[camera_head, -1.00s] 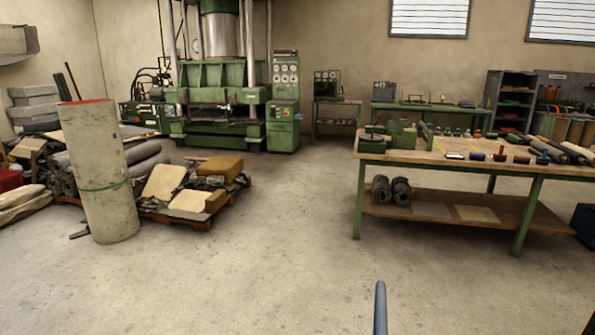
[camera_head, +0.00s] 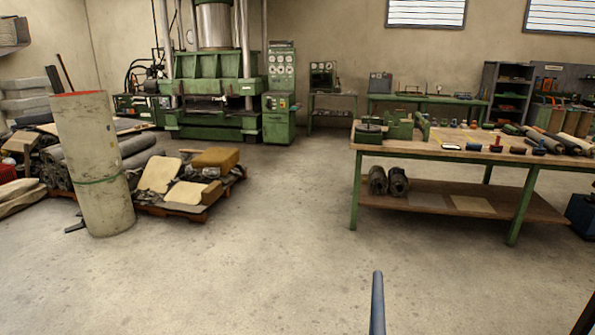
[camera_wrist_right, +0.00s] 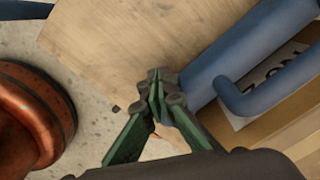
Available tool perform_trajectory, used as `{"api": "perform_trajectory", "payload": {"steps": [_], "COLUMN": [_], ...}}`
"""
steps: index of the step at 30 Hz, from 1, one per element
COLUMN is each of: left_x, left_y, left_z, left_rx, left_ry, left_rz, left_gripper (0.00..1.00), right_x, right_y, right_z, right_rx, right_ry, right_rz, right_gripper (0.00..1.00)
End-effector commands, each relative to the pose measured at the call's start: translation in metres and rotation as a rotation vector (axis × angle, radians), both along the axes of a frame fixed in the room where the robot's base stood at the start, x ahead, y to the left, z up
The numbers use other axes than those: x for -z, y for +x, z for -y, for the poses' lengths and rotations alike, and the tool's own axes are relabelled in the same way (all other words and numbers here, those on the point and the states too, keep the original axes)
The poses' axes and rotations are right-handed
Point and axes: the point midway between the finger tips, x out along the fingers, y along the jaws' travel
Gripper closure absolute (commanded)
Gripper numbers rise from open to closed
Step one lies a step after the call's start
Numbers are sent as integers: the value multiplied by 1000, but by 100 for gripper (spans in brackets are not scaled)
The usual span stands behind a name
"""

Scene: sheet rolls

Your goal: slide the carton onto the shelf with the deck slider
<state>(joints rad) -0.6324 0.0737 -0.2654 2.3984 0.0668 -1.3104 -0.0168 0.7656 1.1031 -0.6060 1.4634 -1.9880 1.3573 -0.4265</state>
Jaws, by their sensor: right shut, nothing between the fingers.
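In the right wrist view my right gripper (camera_wrist_right: 158,82) has its green-sided fingers together, with nothing seen between them. It is over the edge of a flat pale wooden board (camera_wrist_right: 150,35). A thick blue tube with a curved blue bar (camera_wrist_right: 265,98) lies just right of the fingertips; I cannot tell whether they touch. Beyond the bar is part of a tan box-like thing with a white printed label (camera_wrist_right: 285,62), perhaps the carton. In the head view the rounded top of a blue post (camera_head: 377,305) shows at the bottom. I cannot clearly identify the deck slider. My left gripper is not in view.
A rounded orange-red thing (camera_wrist_right: 30,115) fills the left of the wrist view. In the head view a green-legged workbench (camera_head: 440,152) stands right, a tall grey roll (camera_head: 95,165) and a loaded pallet (camera_head: 195,205) left. The concrete floor (camera_head: 250,270) between is open.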

Motion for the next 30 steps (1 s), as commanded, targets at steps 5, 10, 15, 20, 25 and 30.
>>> {"api": "perform_trajectory", "payload": {"steps": [5, 10, 15, 20, 25, 30], "left_x": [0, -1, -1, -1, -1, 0], "left_y": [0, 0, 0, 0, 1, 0], "left_z": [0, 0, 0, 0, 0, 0], "left_rx": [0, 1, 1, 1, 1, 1], "left_ry": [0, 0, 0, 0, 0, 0], "left_rz": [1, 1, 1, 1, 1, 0], "left_gripper": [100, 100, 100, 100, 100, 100], "right_x": [0, 0, 0, 0, 1, 1], "right_y": [-3, -6, -8, -11, -14, -15], "right_z": [11, 22, 31, 41, 51, 60], "right_rx": [1, 3, 2, 3, 2, 3], "right_ry": [-1, -2, -3, -3, -4, -4], "right_rz": [0, -2, -1, -3, -4, -4], "right_gripper": [100, 100, 100, 100, 100, 100]}}
